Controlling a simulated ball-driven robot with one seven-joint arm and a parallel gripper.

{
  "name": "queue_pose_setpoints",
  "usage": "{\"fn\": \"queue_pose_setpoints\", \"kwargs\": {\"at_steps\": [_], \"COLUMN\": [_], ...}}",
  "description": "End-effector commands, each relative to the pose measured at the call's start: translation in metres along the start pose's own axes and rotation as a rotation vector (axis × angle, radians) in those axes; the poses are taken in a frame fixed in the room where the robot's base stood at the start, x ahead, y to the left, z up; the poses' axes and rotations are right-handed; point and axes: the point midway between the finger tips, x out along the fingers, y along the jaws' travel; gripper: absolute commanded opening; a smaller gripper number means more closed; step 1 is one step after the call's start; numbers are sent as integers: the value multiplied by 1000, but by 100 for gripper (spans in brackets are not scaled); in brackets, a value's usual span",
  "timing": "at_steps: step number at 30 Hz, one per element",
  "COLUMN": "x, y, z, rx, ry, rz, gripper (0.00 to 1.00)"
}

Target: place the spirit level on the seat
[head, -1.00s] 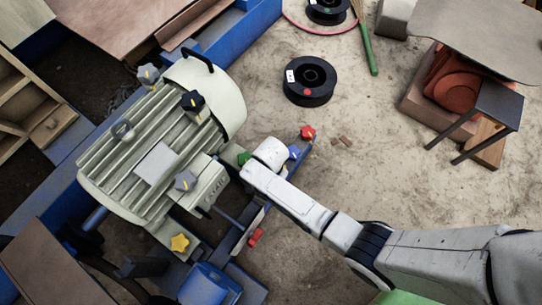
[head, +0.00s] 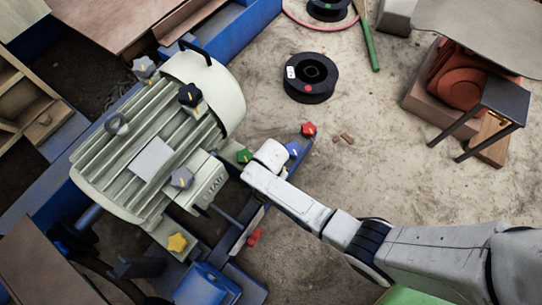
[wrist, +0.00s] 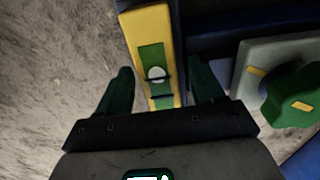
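The spirit level (wrist: 151,25), yellow with a green panel and a round pale vial, lies below my gripper in the wrist view. My gripper (wrist: 163,72) is open, with one dark green finger on each side of the level and gaps visible on both sides. I cannot tell how far the fingertips are above it. In the head view my wrist end hides the gripper beside the motor, and I cannot make out the level there. A dark grey stool-like seat (head: 505,100) with thin legs stands at the right.
A ribbed grey-green motor (head: 150,140) with star knobs fills the left. Green (head: 244,156), blue (head: 293,149) and red (head: 308,130) knobs sit close to my wrist. A black spool (head: 310,78) lies on the floor. The floor between it and the seat is mostly clear.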

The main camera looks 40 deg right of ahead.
Motion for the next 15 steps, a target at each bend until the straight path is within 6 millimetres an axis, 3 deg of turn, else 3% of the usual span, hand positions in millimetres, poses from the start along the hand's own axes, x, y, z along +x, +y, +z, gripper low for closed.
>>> {"fn": "queue_pose_setpoints", "kwargs": {"at_steps": [8,15], "x": [-2,-36], "y": [0,0], "z": [0,1], "rx": [0,-1], "ry": [0,0], "rz": [0,-2], "gripper": [68,68]}}
